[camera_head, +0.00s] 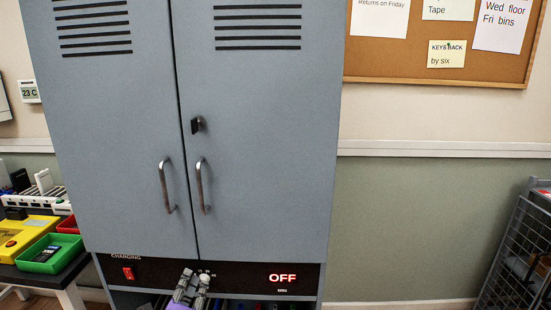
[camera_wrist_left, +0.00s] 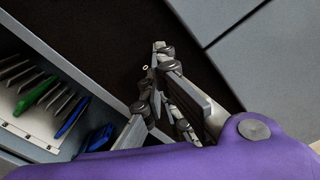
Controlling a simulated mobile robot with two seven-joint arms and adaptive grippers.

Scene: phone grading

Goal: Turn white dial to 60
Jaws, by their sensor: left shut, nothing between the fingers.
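The dark control panel (camera_head: 240,275) runs along the bottom of the grey cabinet, with a display (camera_head: 282,278) reading OFF in red. My left gripper (camera_head: 193,282) is in front of the panel's middle, its fingertips up at small white scale marks. A small pale spot at the fingertips may be the white dial; the fingers cover most of that place, and I cannot tell whether they touch it. In the left wrist view the gripper (camera_wrist_left: 153,75) points at the black panel, its fingers close together with nothing held. My right gripper is out of view.
A red switch (camera_head: 128,273) is at the panel's left. Below it, a shelf (camera_wrist_left: 35,125) holds thin dark, green and blue items. A green tray (camera_head: 50,254) and a yellow case (camera_head: 22,236) stand at the left. A wire rack (camera_head: 515,255) stands at the right.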

